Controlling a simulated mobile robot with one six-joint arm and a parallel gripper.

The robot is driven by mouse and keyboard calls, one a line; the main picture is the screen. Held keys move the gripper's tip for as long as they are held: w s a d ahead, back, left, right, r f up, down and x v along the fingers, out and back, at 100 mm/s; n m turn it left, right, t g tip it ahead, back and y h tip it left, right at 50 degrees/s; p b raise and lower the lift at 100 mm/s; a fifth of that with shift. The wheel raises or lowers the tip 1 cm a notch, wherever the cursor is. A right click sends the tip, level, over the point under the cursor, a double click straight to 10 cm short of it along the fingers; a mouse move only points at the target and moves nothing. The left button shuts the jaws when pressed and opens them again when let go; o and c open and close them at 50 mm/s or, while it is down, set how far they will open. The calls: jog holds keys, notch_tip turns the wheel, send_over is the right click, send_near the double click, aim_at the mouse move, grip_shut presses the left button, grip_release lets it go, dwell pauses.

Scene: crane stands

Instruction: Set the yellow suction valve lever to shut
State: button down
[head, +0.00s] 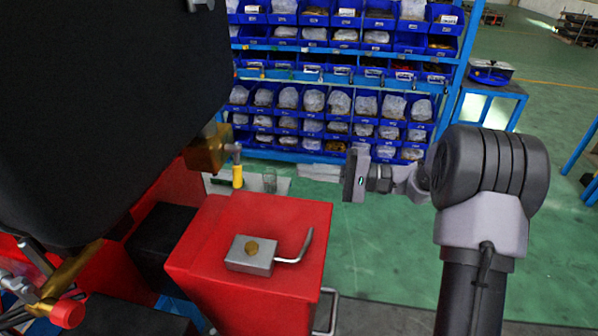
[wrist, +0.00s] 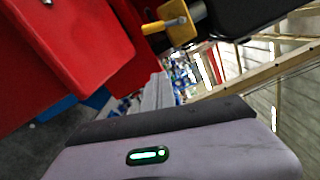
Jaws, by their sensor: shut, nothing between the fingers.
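The yellow lever (head: 237,177) hangs roughly straight down beside the brass valve (head: 205,153), under the big black tank. In the wrist view the yellow lever (wrist: 155,27) points left from the brass valve body (wrist: 181,23), near the top. My gripper (head: 300,172) is level with the lever and to its right, its fingers pointing left, with a visible gap between them. The fingers are shut and empty. In the wrist view my gripper (wrist: 158,80) reaches up from below, with the lever beyond its tips.
A red cabinet (head: 290,220) stands below, carrying a grey block (head: 249,262) with a brass knob and a bent rod (head: 304,248). The black tank (head: 100,110) fills the left. Blue bin shelves (head: 340,75) stand behind. Green floor right of the cabinet is clear.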

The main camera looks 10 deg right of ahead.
aim_at(237, 166)
jog(key=s+a+r+b, duration=0.1)
jog(key=a+b, duration=0.1)
jog(key=a, duration=0.9)
jog(key=shift+a+r, duration=0.25)
jog(key=shift+a, duration=0.15)
